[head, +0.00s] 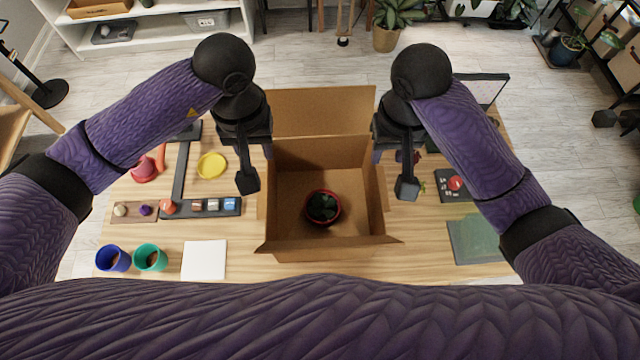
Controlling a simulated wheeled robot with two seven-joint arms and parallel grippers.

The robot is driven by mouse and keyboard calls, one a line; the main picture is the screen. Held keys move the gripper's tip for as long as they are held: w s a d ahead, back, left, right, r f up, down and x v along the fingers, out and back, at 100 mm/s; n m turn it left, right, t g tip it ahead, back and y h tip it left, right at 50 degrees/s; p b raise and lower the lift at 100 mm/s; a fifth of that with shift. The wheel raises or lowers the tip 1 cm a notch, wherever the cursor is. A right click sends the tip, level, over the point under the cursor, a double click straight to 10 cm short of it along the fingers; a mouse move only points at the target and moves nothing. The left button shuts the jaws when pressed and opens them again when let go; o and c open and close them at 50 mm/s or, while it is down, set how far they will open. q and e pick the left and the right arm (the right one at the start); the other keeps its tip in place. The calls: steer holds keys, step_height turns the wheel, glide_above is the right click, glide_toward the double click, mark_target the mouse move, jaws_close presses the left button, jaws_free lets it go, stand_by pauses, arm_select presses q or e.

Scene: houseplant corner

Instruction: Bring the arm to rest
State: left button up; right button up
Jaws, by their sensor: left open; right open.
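My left gripper (257,166) hangs over the left side of the open cardboard box (285,180). It is open and nothing shows between its fingers. My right gripper (392,172) hangs over the right side of the box, also open and with nothing visible in it. Both arms are bent inward with the grippers pointing down. A small plant in a red pot (323,207) stands upright inside the box, apart from both grippers. Part of the box's side walls is hidden behind the grippers.
On the wooden table (115,235), blue (113,258) and green (151,257) pots, a white square (204,260), a yellow dish (211,165) and a dark tray (237,207) of small items lie left. A green mat (474,240) and a dark panel (453,186) lie right.

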steer(key=shift+s+d+r, duration=0.1)
steer(key=shift+s+r, duration=0.1)
steer(key=shift+r, duration=0.2)
